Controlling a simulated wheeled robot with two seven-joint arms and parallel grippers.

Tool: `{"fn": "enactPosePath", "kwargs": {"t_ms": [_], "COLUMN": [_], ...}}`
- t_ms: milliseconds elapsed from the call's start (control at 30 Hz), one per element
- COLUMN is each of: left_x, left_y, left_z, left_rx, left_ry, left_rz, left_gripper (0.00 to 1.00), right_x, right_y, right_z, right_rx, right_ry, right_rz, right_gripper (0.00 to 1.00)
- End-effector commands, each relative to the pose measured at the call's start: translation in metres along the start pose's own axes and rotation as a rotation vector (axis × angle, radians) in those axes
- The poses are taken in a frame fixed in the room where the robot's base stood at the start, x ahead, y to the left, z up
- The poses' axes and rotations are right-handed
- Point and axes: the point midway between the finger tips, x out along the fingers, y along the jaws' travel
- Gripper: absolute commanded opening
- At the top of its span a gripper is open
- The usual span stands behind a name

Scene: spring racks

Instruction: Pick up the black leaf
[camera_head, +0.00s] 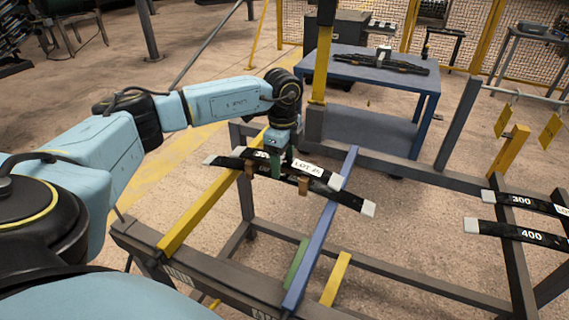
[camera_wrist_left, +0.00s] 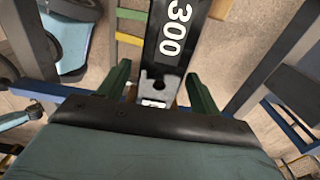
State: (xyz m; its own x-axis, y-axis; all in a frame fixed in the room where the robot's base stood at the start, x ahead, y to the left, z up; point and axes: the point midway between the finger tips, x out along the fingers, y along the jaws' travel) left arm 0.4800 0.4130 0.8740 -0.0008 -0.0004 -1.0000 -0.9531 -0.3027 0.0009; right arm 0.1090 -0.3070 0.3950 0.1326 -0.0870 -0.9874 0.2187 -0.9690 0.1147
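Two black leaves lie across the rack under my left gripper in the head view. The nearer black leaf (camera_head: 335,194) has pale ends, and the farther one (camera_head: 318,172) carries a white "LOT" label. My left gripper (camera_head: 278,165) points down over them. In the left wrist view, a black leaf (camera_wrist_left: 172,55) marked "300" runs up between the two green fingers of my left gripper (camera_wrist_left: 160,86). Narrow gaps show beside the leaf, and the fingers look open. The exact finger depth is hidden. My right gripper is out of view.
Two more black leaves marked 300 (camera_head: 520,200) and 400 (camera_head: 530,235) lie on the rack at the right. Yellow and blue rack bars (camera_head: 322,232) stand around the leaves. A blue table (camera_head: 345,72) with a dark assembly stands behind.

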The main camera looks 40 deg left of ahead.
Motion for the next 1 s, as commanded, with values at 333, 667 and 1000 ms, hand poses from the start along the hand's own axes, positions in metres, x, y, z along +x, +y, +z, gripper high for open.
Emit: {"fn": "enactPosePath", "kwargs": {"t_ms": [333,667,1000], "left_x": [0.000,-0.009,-0.068], "left_y": [0.000,-0.001,-0.001], "left_z": [0.000,0.000,0.000], "left_rx": [0.000,-0.001,0.000], "left_ry": [0.000,0.002,0.003], "left_rz": [0.000,-0.005,-0.006], "left_gripper": [0.18,0.16,0.16], "right_x": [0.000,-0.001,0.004], "right_y": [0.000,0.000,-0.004], "right_z": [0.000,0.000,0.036], "right_rx": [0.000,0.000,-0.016], "right_ry": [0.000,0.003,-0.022], "right_rz": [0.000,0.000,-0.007], "right_gripper": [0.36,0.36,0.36]}}
